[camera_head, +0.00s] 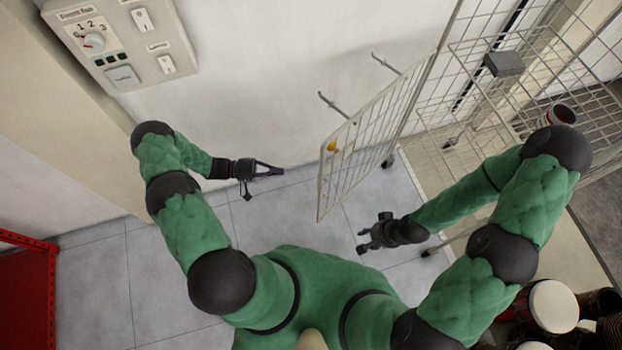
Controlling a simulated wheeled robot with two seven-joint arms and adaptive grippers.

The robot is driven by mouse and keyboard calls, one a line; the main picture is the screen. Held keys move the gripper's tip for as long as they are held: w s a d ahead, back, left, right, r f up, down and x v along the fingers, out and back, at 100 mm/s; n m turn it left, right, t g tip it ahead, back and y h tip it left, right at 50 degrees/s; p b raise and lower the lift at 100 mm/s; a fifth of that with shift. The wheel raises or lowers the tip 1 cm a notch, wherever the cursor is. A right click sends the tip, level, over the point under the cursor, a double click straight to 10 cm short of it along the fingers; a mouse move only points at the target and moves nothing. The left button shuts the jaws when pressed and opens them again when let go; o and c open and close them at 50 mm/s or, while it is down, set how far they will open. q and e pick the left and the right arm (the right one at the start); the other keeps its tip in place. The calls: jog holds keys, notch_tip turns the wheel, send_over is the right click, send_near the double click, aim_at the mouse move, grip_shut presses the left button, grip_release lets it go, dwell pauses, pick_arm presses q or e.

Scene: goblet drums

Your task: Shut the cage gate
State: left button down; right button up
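The cage gate (372,127) is a white wire-mesh panel with a yellow knob (332,147) near its free edge. It stands swung out from the wire cage (545,75), pointing toward my body. My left gripper (268,174) is to the left of the gate, apart from it, with its fingers parted and nothing between them. My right gripper (366,240) is low, to the right of the gate's free edge and near the floor in the picture. Its fingers look spread and empty. A grey box (504,64) sits on the cage's mesh.
A control panel (120,40) with a dial and switches is on the wall at upper left. Two hooks (333,104) stick out of the wall behind the gate. A red frame (28,290) stands at lower left. Several drums (553,306) crowd the lower right. Tiled floor is clear between.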

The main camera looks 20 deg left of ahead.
pick_arm(q)
jog(key=s+b+x, duration=0.1)
jog(key=b+x, duration=0.1)
jog(key=x, duration=1)
jog(key=shift+s+d+r+t, duration=0.2)
jog(key=shift+s+r+t, duration=0.15)
jog(key=shift+r+t, duration=0.1)
